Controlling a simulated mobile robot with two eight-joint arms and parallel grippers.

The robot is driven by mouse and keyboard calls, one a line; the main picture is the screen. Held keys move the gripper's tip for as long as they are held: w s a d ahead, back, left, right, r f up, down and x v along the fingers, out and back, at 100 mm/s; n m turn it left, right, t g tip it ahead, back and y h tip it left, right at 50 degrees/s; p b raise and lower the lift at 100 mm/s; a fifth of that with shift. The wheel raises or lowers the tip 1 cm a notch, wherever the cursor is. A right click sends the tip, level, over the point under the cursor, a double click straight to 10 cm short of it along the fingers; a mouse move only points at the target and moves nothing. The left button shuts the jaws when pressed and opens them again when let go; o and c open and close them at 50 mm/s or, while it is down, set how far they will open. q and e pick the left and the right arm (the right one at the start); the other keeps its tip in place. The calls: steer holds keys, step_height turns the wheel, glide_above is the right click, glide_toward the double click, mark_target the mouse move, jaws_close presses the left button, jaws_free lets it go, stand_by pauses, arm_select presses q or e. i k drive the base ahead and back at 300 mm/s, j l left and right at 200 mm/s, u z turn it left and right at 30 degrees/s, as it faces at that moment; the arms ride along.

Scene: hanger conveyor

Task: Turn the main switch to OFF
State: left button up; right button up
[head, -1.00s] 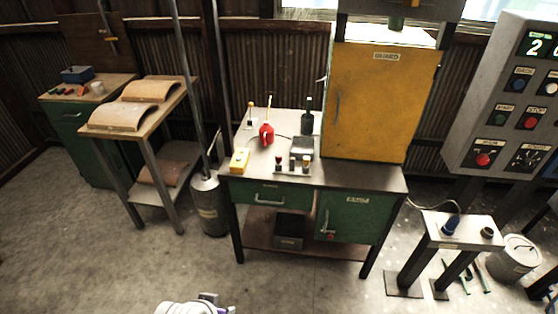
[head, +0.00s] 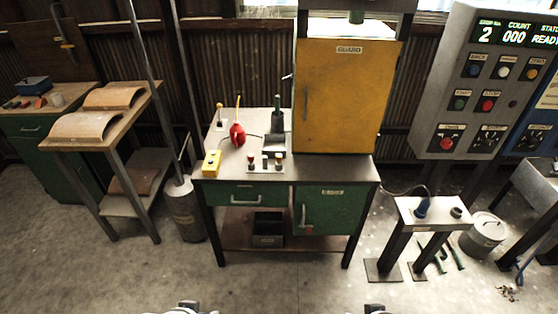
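The grey control panel (head: 468,85) stands at the right of the head view with its display lit. Its lower row has a red round control (head: 446,144) and a dark selector (head: 487,139) with pale markings around it. Their labels are too small to read for sure, so I cannot tell the main switch's setting. Only the tips of my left gripper (head: 187,308) and my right gripper (head: 375,309) show at the bottom edge. Both are far from the panel, and their finger openings are cut off.
A workbench (head: 335,172) with a yellow guard (head: 345,100) stands ahead. A small pedestal table (head: 405,212) and a lidded bucket (head: 483,236) stand on the floor below the panel. A blue cabinet (head: 530,140) is at the right edge. Front floor is clear.

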mark_target(446, 143)
steer(key=z, duration=1.25)
